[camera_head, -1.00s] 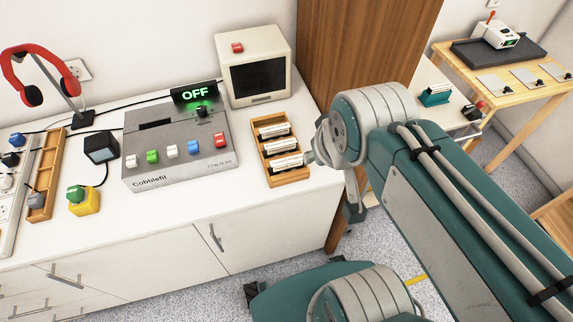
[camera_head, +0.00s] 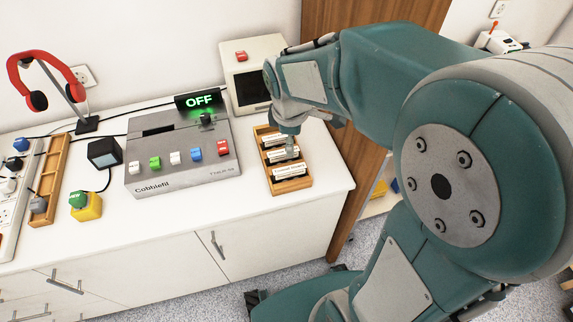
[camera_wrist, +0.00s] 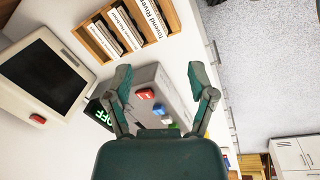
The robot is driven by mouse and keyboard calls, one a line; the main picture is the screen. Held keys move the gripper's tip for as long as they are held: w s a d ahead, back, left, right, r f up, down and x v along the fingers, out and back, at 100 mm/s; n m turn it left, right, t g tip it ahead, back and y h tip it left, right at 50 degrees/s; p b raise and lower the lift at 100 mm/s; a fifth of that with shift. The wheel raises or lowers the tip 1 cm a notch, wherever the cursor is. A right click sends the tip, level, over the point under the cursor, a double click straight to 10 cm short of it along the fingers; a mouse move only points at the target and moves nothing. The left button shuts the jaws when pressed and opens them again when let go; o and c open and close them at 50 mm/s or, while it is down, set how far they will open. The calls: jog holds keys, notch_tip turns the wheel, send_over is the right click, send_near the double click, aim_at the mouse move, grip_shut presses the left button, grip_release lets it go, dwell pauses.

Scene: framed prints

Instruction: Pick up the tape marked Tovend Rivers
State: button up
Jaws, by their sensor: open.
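The wooden rack (camera_head: 305,184) on the white counter holds three tapes with white labels. In the wrist view, the tape marked Tovend Rivers (camera_wrist: 153,14) is at the right end of the rack (camera_wrist: 174,17), partly cut off by the top edge. In the head view this is the front tape (camera_head: 289,173), closest to the counter's front edge. My gripper (camera_wrist: 162,82) is open and empty between its fingers. In the head view it is above the back part of the rack, mostly hidden by my arm; whether it touches anything there cannot be told.
A grey Cobblefil machine (camera_head: 180,165) with coloured buttons and a green OFF display (camera_head: 199,101) stands left of the rack. A small monitor (camera_head: 250,75) stands behind it. A yellow-based button (camera_head: 87,207) and headphones (camera_head: 45,80) are farther left. The counter front is clear.

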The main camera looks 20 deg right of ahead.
aim_at(289, 168)
jog(key=w+f+n, duration=0.1)
jog(key=f, duration=0.1)
jog(key=w+f+n+g, duration=0.1)
jog(key=f+n, duration=0.1)
jog(key=f, duration=0.1)
jog(key=w+f+n, duration=0.2)
jog(key=shift+a+f+g, duration=0.25)
jog(key=shift+a+g, duration=0.05)
jog(key=shift+a, duration=0.05)
jog(key=f, duration=0.5)
jog(key=shift+d+f, duration=0.1)
jog(key=shift+d, duration=0.25)
jog(key=f, duration=0.3)
jog(key=d+f, duration=0.1)
jog(key=f, duration=0.1)
jog(key=shift+w+f, duration=0.1)
jog(key=shift+w, duration=0.1)
jog(key=shift+a, duration=0.1)
jog(key=shift+c, duration=0.3)
grip_shut()
